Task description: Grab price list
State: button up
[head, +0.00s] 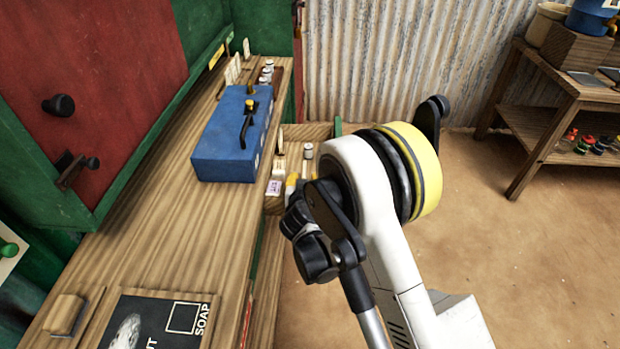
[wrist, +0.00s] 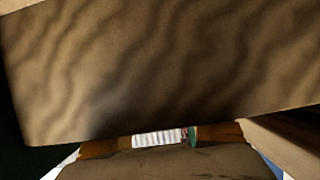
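I cannot pick out a price list for certain. A dark printed board (head: 155,322) with a pale drawing and the word SOAP lies at the near end of the wooden counter, cut off by the lower edge of the head view. My arm's black, white and yellow end hangs right of the counter, over its right edge. My gripper's fingertips cannot be made out in the head view, so neither opening nor grip is clear. The wrist view is mostly filled by a close brown wooden surface (wrist: 150,70), with no clear fingers.
A blue box (head: 225,145) with a black handle stands on the counter (head: 165,215). Small bottles and cards sit behind it and on a lower shelf near my arm. A wooden bench (head: 545,85) stands back right. Bare floor (head: 500,240) lies right.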

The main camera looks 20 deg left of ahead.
jog(key=shift+w+f, duration=0.15)
jog(key=shift+w, duration=0.15)
jog(key=shift+s, duration=0.2)
grip_shut()
jog(key=shift+r, duration=0.25)
